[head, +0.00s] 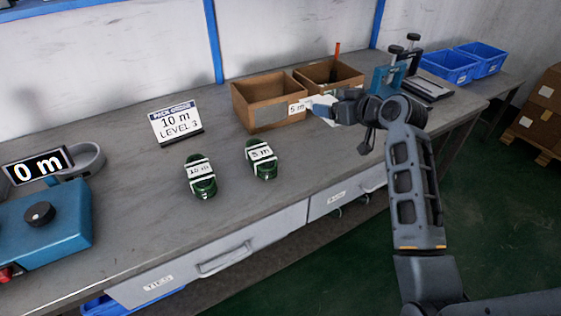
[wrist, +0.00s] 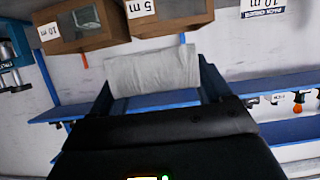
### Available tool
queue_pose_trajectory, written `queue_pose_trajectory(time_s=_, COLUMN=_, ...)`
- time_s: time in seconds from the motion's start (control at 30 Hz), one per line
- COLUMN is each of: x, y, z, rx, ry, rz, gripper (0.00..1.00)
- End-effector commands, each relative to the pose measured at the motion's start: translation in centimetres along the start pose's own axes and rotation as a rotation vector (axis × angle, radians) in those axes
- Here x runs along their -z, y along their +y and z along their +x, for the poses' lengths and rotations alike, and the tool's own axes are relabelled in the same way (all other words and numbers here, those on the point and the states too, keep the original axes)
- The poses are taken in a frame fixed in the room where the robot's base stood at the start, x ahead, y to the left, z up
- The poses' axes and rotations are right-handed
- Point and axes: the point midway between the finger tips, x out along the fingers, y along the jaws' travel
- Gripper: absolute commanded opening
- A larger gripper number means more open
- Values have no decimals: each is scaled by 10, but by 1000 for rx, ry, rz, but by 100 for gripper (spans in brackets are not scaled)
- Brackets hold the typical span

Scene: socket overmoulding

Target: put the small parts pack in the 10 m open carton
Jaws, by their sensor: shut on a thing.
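The small parts pack, a pale grey-white bag, is pinched between the two fingers of my gripper (wrist: 155,78) and fills most of the wrist view's middle (wrist: 150,70). In the head view my gripper (head: 328,106) holds the white pack (head: 318,101) at the near side of the cartons. The 10 m open carton (head: 347,72) is the right one of two brown cartons; its label is hidden in the head view. In the wrist view that carton (wrist: 99,42) appears at upper left, its 10 m label showing. The pack is outside it.
The 5 m open carton (head: 252,91) stands beside it on the left. Two green coils labelled 10 m (head: 206,186) and 5 m (head: 267,170) lie on the bench (head: 150,225). A pack order sign (head: 176,123) reads 10 m. Blue clamps (head: 388,78) stand right of the cartons.

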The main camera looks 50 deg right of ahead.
Motion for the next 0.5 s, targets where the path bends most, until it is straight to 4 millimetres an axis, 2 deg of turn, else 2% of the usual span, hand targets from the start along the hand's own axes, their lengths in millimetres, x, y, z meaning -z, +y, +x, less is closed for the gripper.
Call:
queue_pose_trajectory(time_s=0.17, x=-10, y=-17, z=2, rx=2, ry=-4, rz=-1, gripper=42)
queue_pose_trajectory(time_s=0.5, x=-51, y=-87, z=10, rx=3, ry=-3, rz=-1, gripper=42)
